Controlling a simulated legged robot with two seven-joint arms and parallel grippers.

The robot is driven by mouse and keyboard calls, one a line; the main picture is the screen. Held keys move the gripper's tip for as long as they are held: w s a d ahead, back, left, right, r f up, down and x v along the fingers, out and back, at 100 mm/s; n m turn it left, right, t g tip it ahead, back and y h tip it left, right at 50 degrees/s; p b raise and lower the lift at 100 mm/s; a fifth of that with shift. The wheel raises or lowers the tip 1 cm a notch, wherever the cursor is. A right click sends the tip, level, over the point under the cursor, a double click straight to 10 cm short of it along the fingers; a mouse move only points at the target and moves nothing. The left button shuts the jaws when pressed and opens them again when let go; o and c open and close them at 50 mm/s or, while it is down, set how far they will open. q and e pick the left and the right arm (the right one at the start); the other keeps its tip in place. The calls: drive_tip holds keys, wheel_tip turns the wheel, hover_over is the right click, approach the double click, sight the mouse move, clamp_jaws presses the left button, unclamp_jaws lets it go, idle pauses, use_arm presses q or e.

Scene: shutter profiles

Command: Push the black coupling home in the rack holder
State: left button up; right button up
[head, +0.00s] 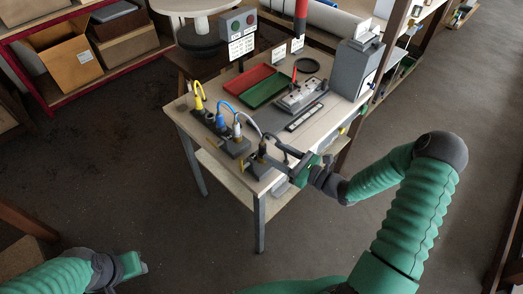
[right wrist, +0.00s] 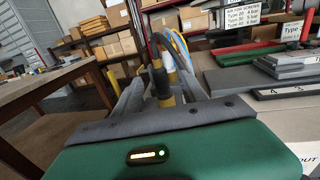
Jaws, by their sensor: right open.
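The black coupling (head: 262,149) stands at the near end of the row on the table, in its dark rack holder (head: 257,167). In the right wrist view the black coupling (right wrist: 159,80), with brass-coloured parts, stands between the fingers of my right gripper (right wrist: 163,88). The right gripper (head: 275,158) is open and reaches in from the right at the coupling. Whether a finger touches it, and how deep the coupling sits, I cannot tell. My left gripper (head: 138,265) is low at the left, away from the table; its jaws are too unclear to read.
White (head: 237,128), blue (head: 220,122) and yellow (head: 198,103) couplings with looping hoses stand farther along the row. Red (head: 249,79) and green (head: 267,88) trays, a grey flat device (head: 301,97) and a grey box (head: 352,70) occupy the table. The floor in front is clear.

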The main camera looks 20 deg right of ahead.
sight(263, 146)
drive_tip(key=x, duration=0.5)
drive_tip(key=shift+w+a+f, duration=0.15)
drive_tip(key=shift+w+f, duration=0.15)
drive_tip(key=shift+a, duration=0.2)
drive_tip(key=shift+d, duration=0.2)
clamp_jaws()
